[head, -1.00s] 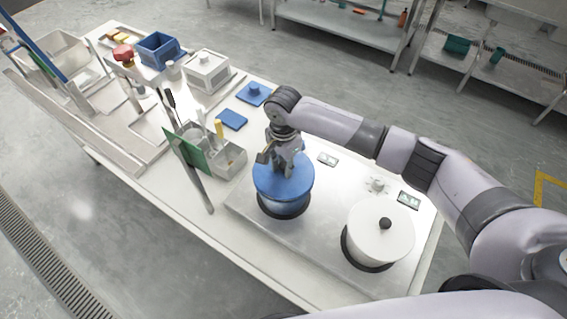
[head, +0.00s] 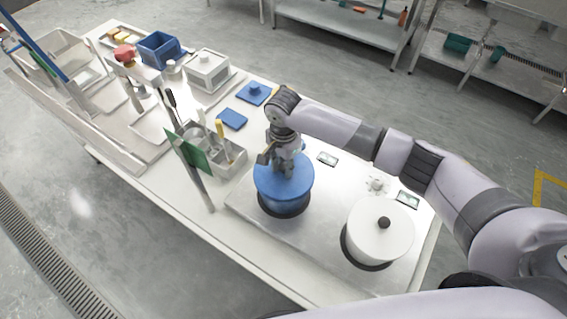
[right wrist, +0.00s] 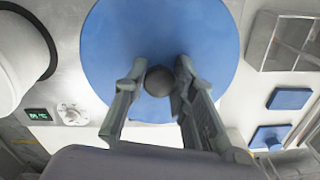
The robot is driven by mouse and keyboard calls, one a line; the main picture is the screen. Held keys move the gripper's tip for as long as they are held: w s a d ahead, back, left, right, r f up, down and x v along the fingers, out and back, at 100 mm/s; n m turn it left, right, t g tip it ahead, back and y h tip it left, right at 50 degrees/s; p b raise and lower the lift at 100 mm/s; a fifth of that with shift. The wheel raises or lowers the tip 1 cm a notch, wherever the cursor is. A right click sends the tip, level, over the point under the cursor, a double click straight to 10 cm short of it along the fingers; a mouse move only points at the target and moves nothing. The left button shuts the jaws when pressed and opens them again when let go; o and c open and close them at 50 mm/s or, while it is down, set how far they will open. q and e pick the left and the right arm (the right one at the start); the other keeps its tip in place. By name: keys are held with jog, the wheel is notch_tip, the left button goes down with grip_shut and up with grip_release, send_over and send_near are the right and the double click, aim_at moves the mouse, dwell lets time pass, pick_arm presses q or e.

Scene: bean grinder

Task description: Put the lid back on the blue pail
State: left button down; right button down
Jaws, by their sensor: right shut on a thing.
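The blue pail (head: 284,204) stands on a dark round base on the front plate in the head view. Its blue lid (head: 268,182) lies level on the pail's top; no gap shows, but I cannot tell if it is fully seated. My right gripper (head: 286,170) points down over the lid's middle. In the right wrist view, the lid (right wrist: 110,40) fills the upper middle, and my right gripper (right wrist: 160,76) is shut on its dark round knob (right wrist: 159,84). The pail is hidden under the lid there. My left gripper is out of view.
A white lidded pot (head: 375,237) stands right of the pail. A grey utensil caddy (head: 232,160) and a green board (head: 190,152) are to the left. Small blue lids (head: 232,119) lie behind. The plate between pail and pot is clear.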

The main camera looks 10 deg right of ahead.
jog(key=shift+p, duration=0.3)
dwell(0.9)
jog(key=c, duration=1.2)
grip_release()
jog(key=shift+c, duration=0.2)
jog(key=o, duration=0.5)
jog(key=shift+r, duration=0.15)
jog(key=shift+r, duration=3.35)
jog(key=shift+c, duration=0.6)
grip_shut()
